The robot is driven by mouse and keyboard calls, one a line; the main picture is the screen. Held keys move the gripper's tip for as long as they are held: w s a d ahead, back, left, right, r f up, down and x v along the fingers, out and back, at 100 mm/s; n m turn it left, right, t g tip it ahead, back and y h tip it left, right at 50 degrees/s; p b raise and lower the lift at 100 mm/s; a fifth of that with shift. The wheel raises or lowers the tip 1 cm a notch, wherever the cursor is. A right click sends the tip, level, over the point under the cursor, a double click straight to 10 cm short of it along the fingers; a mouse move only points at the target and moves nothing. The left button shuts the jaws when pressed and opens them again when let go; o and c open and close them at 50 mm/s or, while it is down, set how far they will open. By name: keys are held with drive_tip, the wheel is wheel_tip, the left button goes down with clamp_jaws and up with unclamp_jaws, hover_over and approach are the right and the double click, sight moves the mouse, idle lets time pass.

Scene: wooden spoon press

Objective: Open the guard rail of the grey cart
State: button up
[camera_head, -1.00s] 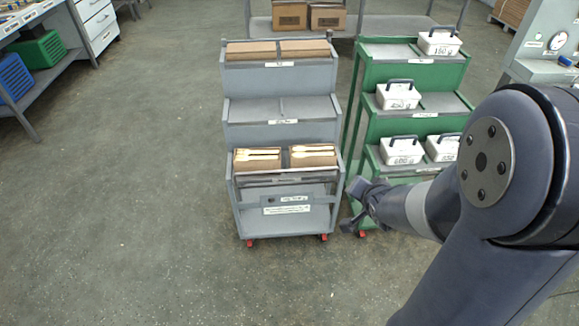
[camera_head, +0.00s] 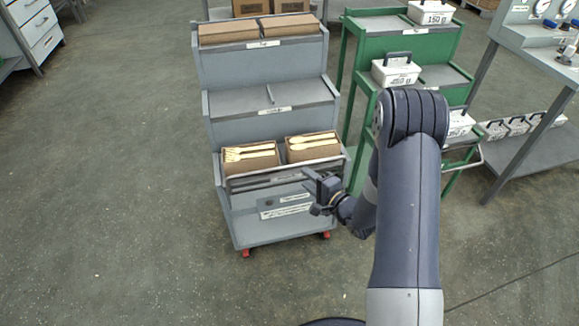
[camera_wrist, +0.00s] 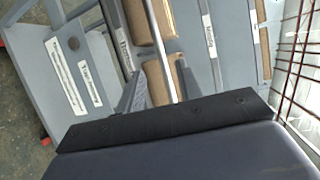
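The grey cart (camera_head: 265,130) stands in the middle of the head view, with stepped shelves. Its guard rail (camera_head: 275,179) runs across the front of the lowest shelf, before the cardboard boxes of wooden cutlery. In the wrist view a pale metal bar, seemingly the rail (camera_wrist: 159,45), runs down between my fingertips. My gripper (camera_head: 318,192) is at the cart's front right, by the rail's right part. The fingers (camera_wrist: 158,85) are apart, one on each side of the bar in the picture. I cannot tell whether they touch it.
A green cart (camera_head: 398,48) with white weight boxes stands close on the right, partly hidden by my arm. A grey workbench (camera_head: 545,65) with gauges is farther right. The floor (camera_head: 110,180) left of the grey cart is clear.

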sight(290, 166)
drive_tip(key=x, duration=0.9)
drive_tip(key=shift+b, duration=0.4)
clamp_jaws()
